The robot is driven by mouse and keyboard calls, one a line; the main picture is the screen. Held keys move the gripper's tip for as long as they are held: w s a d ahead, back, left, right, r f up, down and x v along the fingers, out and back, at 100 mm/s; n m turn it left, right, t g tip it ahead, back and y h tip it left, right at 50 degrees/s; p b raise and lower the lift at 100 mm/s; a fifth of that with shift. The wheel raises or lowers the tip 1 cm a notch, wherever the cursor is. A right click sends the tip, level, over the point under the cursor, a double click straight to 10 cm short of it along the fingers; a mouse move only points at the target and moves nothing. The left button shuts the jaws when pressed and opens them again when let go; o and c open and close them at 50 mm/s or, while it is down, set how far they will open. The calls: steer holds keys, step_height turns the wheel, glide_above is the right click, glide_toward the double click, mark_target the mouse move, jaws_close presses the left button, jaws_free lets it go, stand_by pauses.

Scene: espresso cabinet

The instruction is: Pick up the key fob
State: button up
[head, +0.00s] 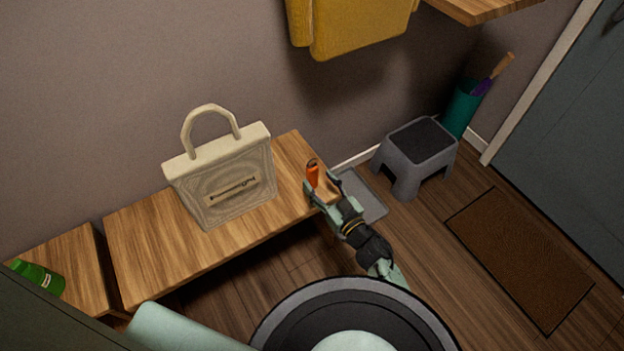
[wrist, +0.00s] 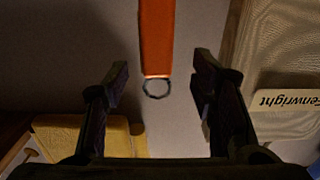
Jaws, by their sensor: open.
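The key fob (head: 312,176) is an orange strip with a dark ring at its upper end. In the head view it shows at the right end of the wooden bench; what supports it is not clear. In the wrist view the fob (wrist: 157,35) comes down from the top edge, with its ring between the fingertips in the picture. My gripper (head: 322,190) is at the bench's right end, right by the fob. In the wrist view my gripper (wrist: 161,78) is open, one finger on each side of the fob, with gaps on both sides and nothing held.
A cream tote bag (head: 222,178) stands on the bench (head: 150,255), left of the fob. A yellow garment (head: 360,25) hangs above. A grey step stool (head: 408,165), a green umbrella bin (head: 461,110) and a brown mat (head: 525,260) are to the right. A green object (head: 40,278) lies far left.

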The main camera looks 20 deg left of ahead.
mark_target(315, 174)
steer(key=p+x, duration=0.1)
steer(key=x, duration=0.4)
steer(key=shift+w, duration=0.15)
steer(key=shift+d, duration=0.1)
steer(key=shift+c, duration=0.2)
jaws_close()
